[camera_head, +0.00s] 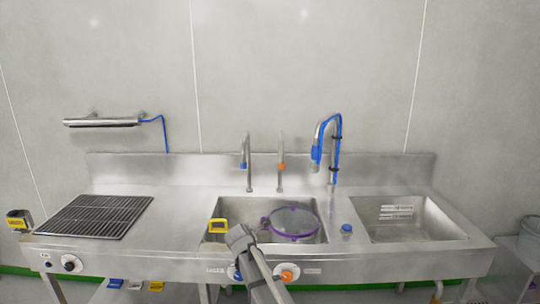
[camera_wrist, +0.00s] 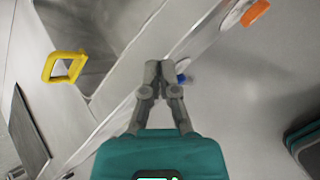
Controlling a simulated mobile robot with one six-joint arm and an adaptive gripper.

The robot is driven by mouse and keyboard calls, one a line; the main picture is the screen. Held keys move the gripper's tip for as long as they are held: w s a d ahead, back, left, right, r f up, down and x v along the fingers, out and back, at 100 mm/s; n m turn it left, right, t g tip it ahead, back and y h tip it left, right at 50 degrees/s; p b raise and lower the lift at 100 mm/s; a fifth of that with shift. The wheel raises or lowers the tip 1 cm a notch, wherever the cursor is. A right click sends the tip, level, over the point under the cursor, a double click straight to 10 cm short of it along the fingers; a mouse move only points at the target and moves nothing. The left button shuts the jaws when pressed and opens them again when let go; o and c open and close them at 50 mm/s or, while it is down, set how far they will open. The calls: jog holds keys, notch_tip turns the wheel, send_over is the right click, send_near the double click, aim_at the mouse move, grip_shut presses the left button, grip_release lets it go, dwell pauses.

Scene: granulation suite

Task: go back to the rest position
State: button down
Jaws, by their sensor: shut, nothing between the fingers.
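My gripper (camera_wrist: 158,68) shows from behind in the wrist view, its two grey fingers together and nothing between them. In the head view my arm reaches up from the bottom to the front edge of the steel sink counter (camera_head: 180,245). The fingertips are hard to make out there. The gripper is close to the counter's front panel, near a blue knob that peeks out beside the fingers (camera_wrist: 183,79). An orange knob (camera_head: 288,276) is to the right of my arm; it also shows in the wrist view (camera_wrist: 255,13).
A yellow handle (camera_head: 218,225) is at the middle basin's left rim. A round purple-rimmed sieve (camera_head: 294,222) lies in that basin. A black grate (camera_head: 96,216) is on the left. The right basin (camera_head: 425,226) looks empty. Several taps stand behind. A grey bin (camera_head: 520,245) stands at far right.

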jog(key=s+d+f+m+g+y, duration=0.1)
jog(key=s+d+m+g, duration=0.3)
jog(key=s+d+m, duration=0.8)
jog(key=s+d+f+m+g+y, duration=0.1)
jog(key=s+d+f+m+g, duration=0.3)
jog(key=s+d+m, duration=0.8)
jog(key=s+m+g, duration=0.1)
jog(key=s+m, duration=0.1)
jog(key=s, duration=0.3)
jog(key=shift+s+f, duration=0.15)
jog(key=shift+s, duration=0.2)
